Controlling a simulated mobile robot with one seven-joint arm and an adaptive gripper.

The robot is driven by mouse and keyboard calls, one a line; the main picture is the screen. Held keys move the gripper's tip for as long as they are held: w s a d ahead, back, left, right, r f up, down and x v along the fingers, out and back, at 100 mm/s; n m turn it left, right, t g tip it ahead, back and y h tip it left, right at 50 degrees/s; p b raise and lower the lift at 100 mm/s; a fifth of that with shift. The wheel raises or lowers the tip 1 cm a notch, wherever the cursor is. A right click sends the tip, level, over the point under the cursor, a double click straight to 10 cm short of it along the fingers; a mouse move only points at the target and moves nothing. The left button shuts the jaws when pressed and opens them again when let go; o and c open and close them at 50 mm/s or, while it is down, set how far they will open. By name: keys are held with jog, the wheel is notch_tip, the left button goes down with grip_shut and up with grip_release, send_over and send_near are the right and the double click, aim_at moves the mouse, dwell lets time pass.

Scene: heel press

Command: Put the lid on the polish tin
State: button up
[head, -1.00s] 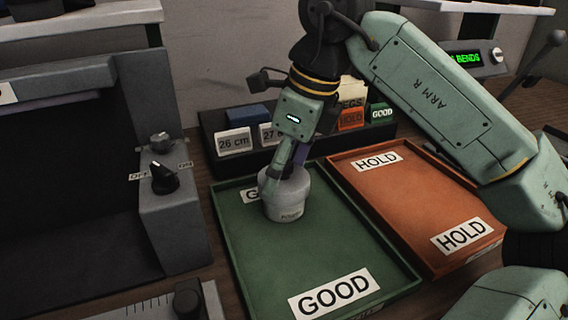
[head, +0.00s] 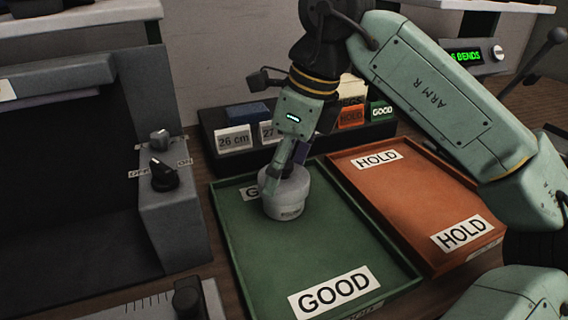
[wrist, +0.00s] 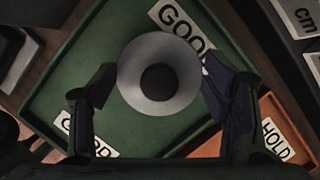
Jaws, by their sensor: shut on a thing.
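A wider round grey part, which looks like the lid (head: 290,186), is directly over the tin's body with no clear gap. From above, in the wrist view, the lid (wrist: 137,92) is a grey disc with a dark round centre. My gripper (wrist: 160,86) has one finger on each side of this disc and is shut on it. The tin's body is hidden below the disc there. Whether the lid is fully seated cannot be told.
The orange HOLD tray (head: 405,200) lies right of the green tray. A dark rack (head: 215,160) with size cards and coloured blocks stands behind. A grey machine with knobs (head: 165,178) is at left. The near part of the green tray is clear.

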jog(key=shift+f+b, duration=0.55)
jog(key=shift+f, duration=0.2)
dwell(0.9)
jog(key=o, duration=1)
jog(key=shift+c, duration=0.2)
jog(key=shift+o, duration=0.8)
jog(key=shift+r, duration=0.1)
jog(key=shift+r+p, duration=2.75)
jog(key=shift+r, duration=0.7)
